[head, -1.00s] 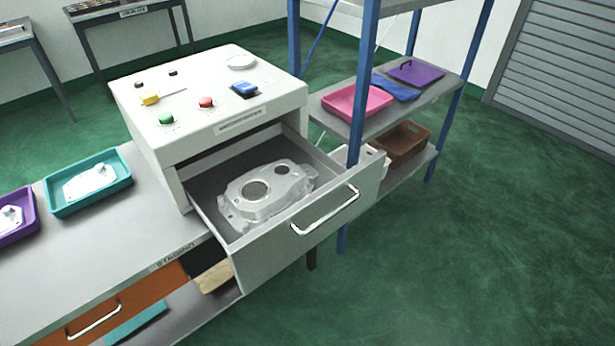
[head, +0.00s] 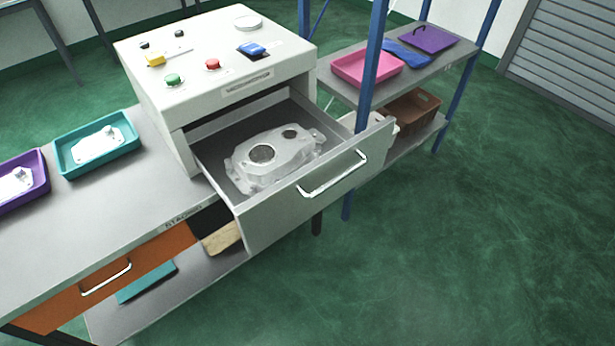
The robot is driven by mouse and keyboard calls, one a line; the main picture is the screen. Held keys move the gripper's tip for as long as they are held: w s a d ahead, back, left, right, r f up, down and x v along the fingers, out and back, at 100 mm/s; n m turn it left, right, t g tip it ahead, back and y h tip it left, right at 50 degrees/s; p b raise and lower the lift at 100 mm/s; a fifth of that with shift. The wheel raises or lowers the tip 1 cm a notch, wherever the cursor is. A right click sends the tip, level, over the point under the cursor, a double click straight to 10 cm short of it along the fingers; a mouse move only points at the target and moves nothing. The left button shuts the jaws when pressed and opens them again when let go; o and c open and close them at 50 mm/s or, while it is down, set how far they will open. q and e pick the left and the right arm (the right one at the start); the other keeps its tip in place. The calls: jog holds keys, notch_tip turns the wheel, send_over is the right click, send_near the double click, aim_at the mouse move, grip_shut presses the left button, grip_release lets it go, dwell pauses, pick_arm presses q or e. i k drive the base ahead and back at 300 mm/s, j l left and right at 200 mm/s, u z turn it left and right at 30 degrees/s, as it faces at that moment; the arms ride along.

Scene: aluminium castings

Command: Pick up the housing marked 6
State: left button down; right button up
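A silvery aluminium housing (head: 277,158) lies in the open drawer (head: 318,192) of a white cabinet. It has two round openings on top, one larger than the other. I cannot make out a number on it. Two other pale castings lie in trays on the bench to the left: one casting (head: 97,145) in a teal tray (head: 68,163) and one casting (head: 14,184) in a purple tray (head: 41,178). No number is readable on these either. Neither of my grippers is in view.
The white cabinet (head: 200,85) with buttons on top stands on the grey bench (head: 110,205). Its drawer juts out forward. A blue-post shelf (head: 432,70) with a pink tray (head: 366,82) stands behind right. Green floor (head: 470,250) is free at right.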

aim_at(290, 147)
jog(key=i+j+z, duration=0.15)
jog(key=j+z, duration=0.6)
jog(key=j, duration=0.3)
jog(key=i+j+z, duration=0.1)
jog(key=j+z, duration=0.3)
jog(key=j, duration=0.15)
